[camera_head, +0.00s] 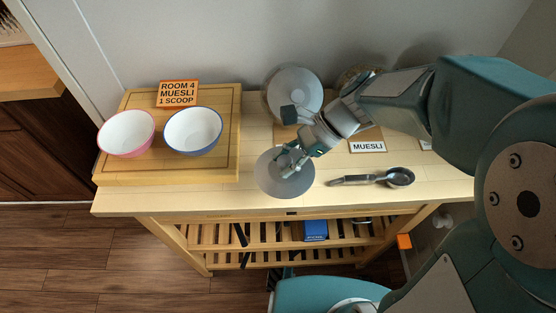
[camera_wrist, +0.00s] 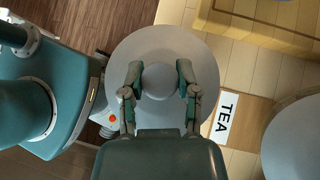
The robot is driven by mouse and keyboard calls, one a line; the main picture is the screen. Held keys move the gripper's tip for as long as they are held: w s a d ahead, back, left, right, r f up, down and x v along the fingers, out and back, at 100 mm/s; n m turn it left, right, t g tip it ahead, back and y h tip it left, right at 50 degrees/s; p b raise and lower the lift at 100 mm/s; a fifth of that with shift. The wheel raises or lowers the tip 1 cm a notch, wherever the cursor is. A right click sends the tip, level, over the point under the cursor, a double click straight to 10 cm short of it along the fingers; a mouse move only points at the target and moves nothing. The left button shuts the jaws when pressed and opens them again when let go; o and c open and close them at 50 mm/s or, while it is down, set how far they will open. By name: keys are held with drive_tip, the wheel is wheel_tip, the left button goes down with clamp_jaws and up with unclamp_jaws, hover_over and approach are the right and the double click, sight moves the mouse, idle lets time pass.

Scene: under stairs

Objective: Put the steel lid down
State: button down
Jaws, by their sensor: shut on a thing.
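The steel lid (camera_head: 268,183) is a round grey disc over the front part of the wooden table, right of the board. My gripper (camera_head: 293,160) is shut on its knob from above. In the wrist view the lid (camera_wrist: 160,42) fills the middle, and its round knob (camera_wrist: 158,82) sits between the two fingers of my gripper (camera_wrist: 159,76). The lid looks about level. I cannot tell whether it touches the tabletop.
A lidded canister (camera_head: 295,90) stands behind, by the TEA label (camera_wrist: 223,118). A MUESLI label (camera_head: 367,147) and a scoop (camera_head: 398,177) lie to the right. Two bowls (camera_head: 126,133) (camera_head: 193,131) and an orange sign (camera_head: 178,94) are on the board (camera_head: 165,172).

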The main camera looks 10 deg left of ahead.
sight(277, 168)
drive_tip(key=w+f, duration=0.1)
drive_tip(key=w+a+f, duration=0.2)
drive_tip(key=f, duration=0.1)
drive_tip(key=shift+f, duration=0.1)
wheel_tip(277, 168, down, 3)
drive_tip(key=shift+w+f, duration=0.1)
drive_tip(key=shift+f, duration=0.1)
drive_tip(key=shift+c, duration=1.7)
unclamp_jaws()
